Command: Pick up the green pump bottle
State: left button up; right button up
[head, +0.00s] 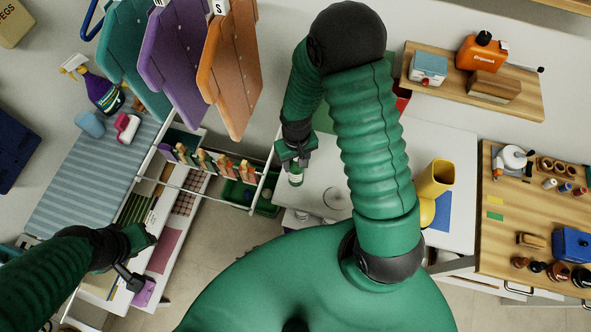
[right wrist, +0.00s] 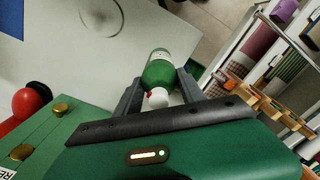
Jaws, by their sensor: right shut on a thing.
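The green pump bottle (head: 296,178) has a green body with a pale band and a white top. My right gripper (head: 296,160) is shut on it from above. In the right wrist view the bottle (right wrist: 158,72) sits between the two grey fingers (right wrist: 160,92), its white top with a red spot toward the palm. The bottle is by the left edge of the white table (head: 316,178); whether its base touches the table I cannot tell. My left gripper (head: 143,259) is at lower left, its fingers apart and empty, far from the bottle.
A yellow vessel (head: 436,178) stands on the white table's right side, near my right arm. A rack (head: 210,165) with colored clips lies left of the bottle. Boards (head: 232,70) hang at upper left. A wooden bench (head: 500,235) with several items is at right.

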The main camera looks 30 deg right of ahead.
jog(key=shift+s, duration=0.1)
jog(key=shift+c, duration=1.1)
jog(key=shift+a, duration=0.15)
jog(key=shift+c, duration=1.2)
jog(key=shift+a, duration=0.3)
grip_shut()
jog(key=shift+w+a+r, duration=0.1)
jog(key=shift+w+a, duration=0.1)
jog(key=shift+a, duration=0.25)
pick_arm(q)
jog(key=shift+w+a+f, duration=0.1)
jog(key=shift+a+f, duration=0.05)
jog(key=shift+a, duration=0.75)
pick_arm(e)
jog(key=shift+d, duration=0.1)
